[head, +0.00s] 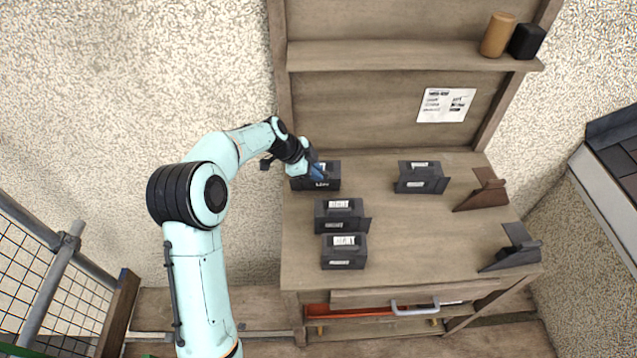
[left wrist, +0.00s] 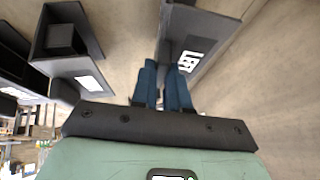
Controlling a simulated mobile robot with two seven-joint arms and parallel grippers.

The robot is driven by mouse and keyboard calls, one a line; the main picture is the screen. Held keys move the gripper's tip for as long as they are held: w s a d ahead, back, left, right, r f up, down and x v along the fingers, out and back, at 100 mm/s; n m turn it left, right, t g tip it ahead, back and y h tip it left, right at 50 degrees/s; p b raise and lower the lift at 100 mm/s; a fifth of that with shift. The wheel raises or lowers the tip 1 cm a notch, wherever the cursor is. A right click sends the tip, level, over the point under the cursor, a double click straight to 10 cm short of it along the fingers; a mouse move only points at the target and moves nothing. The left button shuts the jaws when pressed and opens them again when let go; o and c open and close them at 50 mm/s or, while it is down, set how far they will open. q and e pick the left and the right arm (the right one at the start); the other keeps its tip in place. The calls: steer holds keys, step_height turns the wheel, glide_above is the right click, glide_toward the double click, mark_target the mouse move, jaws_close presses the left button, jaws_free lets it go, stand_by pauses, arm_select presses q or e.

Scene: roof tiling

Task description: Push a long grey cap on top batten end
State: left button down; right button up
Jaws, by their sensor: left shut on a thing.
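My left gripper (head: 318,172) is at the dark grey labelled box (head: 299,183) at the back left of the bench. In the left wrist view, its blue fingers (left wrist: 163,85) are close together on a dark grey piece (left wrist: 165,45), with the box (left wrist: 213,28) just beyond. The fingers hide much of the piece, so I cannot tell its full shape or whether it is clear of the box. My right gripper is not in view. A part of a dark tiled roof (head: 622,140) shows at the right edge; I cannot make out a batten end.
The wooden bench (head: 430,235) carries more dark boxes (head: 421,178), (head: 340,215), (head: 344,251). A brown angled piece (head: 483,190) and a dark grey one (head: 512,248) lie at its right. A shelf (head: 390,55) is above. The bench middle is clear.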

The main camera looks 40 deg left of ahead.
arm_select(q)
steer(key=shift+r+p, duration=0.8)
steer(key=shift+r, duration=1.65)
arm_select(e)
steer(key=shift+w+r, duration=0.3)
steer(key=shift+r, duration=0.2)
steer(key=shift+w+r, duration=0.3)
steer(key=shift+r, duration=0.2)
arm_select(q)
steer(key=shift+r, duration=0.1)
